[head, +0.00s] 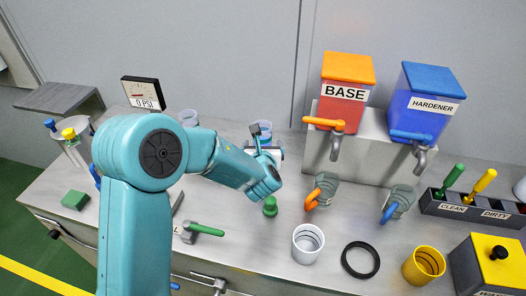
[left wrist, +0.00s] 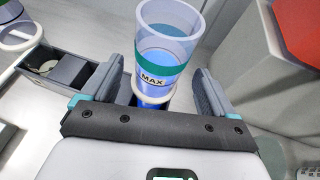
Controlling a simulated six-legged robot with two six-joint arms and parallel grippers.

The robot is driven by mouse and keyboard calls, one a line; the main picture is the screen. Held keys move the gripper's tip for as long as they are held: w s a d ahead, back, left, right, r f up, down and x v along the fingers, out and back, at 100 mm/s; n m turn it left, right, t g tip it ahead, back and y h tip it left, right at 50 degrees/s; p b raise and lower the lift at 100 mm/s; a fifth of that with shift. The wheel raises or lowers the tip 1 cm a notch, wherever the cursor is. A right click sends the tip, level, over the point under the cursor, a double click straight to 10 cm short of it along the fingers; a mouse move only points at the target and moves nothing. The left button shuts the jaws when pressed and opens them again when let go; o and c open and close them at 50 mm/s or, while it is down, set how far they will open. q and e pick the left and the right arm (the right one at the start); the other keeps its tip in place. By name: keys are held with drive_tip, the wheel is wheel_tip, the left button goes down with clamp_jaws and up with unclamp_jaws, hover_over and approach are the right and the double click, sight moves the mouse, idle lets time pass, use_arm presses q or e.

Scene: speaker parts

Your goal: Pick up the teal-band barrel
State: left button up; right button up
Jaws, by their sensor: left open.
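The teal-band barrel (left wrist: 168,45) is a clear cup with blue liquid, a green-teal band and a MAX label. In the left wrist view it stands between the two fingers of my left gripper (left wrist: 168,92), which is open around its lower part. I cannot tell whether the fingers touch it. In the head view the barrel (head: 265,127) shows small behind my left gripper (head: 260,140), partly hidden by it. My right gripper is in neither view.
Another clear barrel (head: 189,118) stands to the left, behind my arm. Red BASE (head: 343,104) and blue HARDENER (head: 425,106) dispensers stand on a grey stand to the right. A white cup (head: 307,245), black ring (head: 360,260) and yellow cup (head: 423,266) sit at the bench front.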

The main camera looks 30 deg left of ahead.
use_arm(q)
drive_tip(key=shift+w+a+f, duration=0.25)
drive_tip(key=shift+w+a, duration=0.2)
drive_tip(key=shift+w, duration=0.1)
drive_tip(key=shift+w+d, duration=0.1)
drive_tip(key=shift+c, duration=1.3)
clamp_jaws()
